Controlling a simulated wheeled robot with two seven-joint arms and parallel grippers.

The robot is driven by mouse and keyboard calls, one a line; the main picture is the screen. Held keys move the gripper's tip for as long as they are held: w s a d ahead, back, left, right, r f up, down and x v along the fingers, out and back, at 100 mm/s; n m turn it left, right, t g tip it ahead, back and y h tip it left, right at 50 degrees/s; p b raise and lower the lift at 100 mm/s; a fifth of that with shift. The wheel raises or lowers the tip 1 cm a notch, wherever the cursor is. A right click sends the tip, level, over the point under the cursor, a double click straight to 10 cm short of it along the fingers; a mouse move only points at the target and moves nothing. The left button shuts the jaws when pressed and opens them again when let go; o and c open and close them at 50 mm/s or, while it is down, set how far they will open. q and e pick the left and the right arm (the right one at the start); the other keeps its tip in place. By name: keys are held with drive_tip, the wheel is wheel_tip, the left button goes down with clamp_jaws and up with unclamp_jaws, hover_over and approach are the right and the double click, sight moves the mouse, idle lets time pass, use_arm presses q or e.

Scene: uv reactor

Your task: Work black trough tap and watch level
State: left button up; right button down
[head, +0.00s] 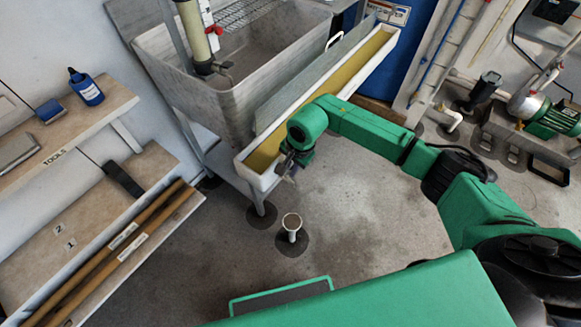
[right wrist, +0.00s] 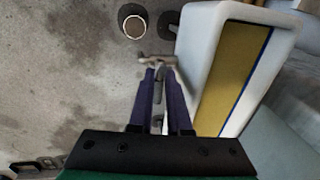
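The long white trough (head: 254,175) runs diagonally through the head view and holds a yellowish layer; its near end also shows in the right wrist view (right wrist: 203,45). My right gripper (head: 288,168) is at the outer side of this near end, pointing down. In the right wrist view its two purple fingers (right wrist: 160,72) have a narrow gap, with a dark grey piece between them. My left gripper is out of view.
A white floor drain (head: 292,222) stands below the trough end; it shows in the wrist view (right wrist: 134,24). A large grey tub (head: 190,95) stands behind the trough. A bench (head: 75,125) with a blue bottle (head: 87,87) is at left. The middle floor is clear.

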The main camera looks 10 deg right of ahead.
drive_tip(key=shift+m, duration=0.5)
drive_tip(key=m, duration=0.2)
drive_tip(key=m+h+b, duration=0.1)
drive_tip(key=m, duration=0.1)
drive_tip(key=m+b, duration=0.1)
drive_tip(key=m, duration=0.1)
drive_tip(key=shift+s+m+t, duration=0.3)
drive_tip(key=m+b, duration=0.1)
drive_tip(key=m, duration=0.1)
drive_tip(key=m+h, duration=0.1)
drive_tip(key=m, duration=0.1)
drive_tip(key=shift+s+a+b, duration=0.2)
drive_tip(key=shift+b, duration=0.15)
drive_tip(key=shift+s+a+m+h+b, duration=0.1)
drive_tip(key=shift+m+h+b, duration=0.15)
drive_tip(key=shift+m, duration=0.85)
drive_tip(key=shift+a+m+h+b, duration=0.15)
drive_tip(key=shift+m+b, duration=0.15)
drive_tip(key=shift+m, duration=0.8)
drive_tip(key=shift+d, duration=0.1)
drive_tip(key=c, duration=1.2)
unclamp_jaws()
drive_tip(key=shift+o, duration=0.2)
